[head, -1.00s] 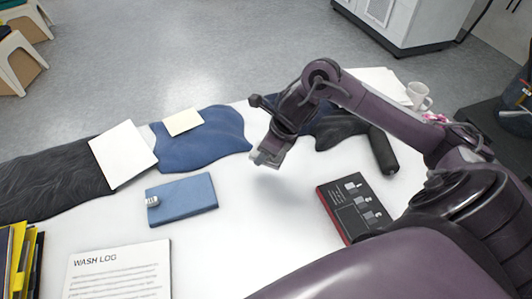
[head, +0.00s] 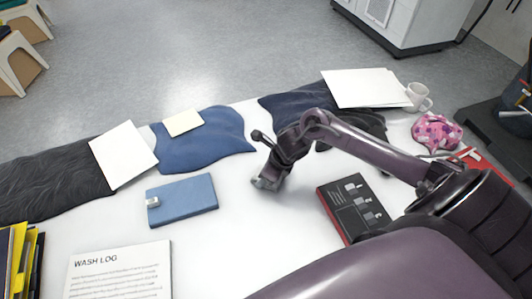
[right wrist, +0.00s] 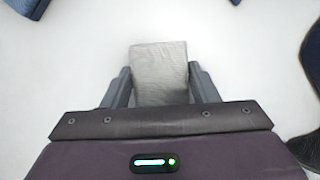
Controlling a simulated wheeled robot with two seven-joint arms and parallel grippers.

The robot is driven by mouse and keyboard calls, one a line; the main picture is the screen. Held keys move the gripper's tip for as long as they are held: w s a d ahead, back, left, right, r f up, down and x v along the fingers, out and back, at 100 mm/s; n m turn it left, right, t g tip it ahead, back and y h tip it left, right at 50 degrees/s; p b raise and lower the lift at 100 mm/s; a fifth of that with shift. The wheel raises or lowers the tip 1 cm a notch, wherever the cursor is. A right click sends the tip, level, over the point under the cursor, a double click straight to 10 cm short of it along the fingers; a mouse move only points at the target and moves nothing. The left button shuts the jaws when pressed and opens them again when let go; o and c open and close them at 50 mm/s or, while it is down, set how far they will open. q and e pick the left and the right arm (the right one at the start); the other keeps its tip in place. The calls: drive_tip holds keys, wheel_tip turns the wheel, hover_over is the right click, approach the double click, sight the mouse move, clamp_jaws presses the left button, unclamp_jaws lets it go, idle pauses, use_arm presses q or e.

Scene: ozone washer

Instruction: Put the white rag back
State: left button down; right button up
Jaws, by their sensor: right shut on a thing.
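The white rag (right wrist: 160,72) shows in the right wrist view as a small pale grey-white folded piece between the fingers. My right gripper (right wrist: 160,88) is shut on it. In the head view the right gripper (head: 267,183) is low over the bare white table, right of the blue folded item, and the rag is mostly hidden at its tips. I cannot tell whether the rag touches the table. My left gripper is not in view.
A blue folded item (head: 183,201) lies left of the gripper and a black box (head: 355,208) right of it. Blue (head: 205,146) and dark cloths with paper sheets lie along the far edge. A mug (head: 419,97) and pink patterned item (head: 437,131) stand right. The table (head: 245,225) is clear in front.

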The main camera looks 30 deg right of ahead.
drive_tip(key=shift+f, duration=0.1)
drive_tip(key=o, duration=1)
drive_tip(key=shift+d+r, duration=0.15)
drive_tip(key=shift+r, duration=0.35)
drive_tip(key=v, duration=1.1)
drive_tip(key=shift+s+r, duration=0.15)
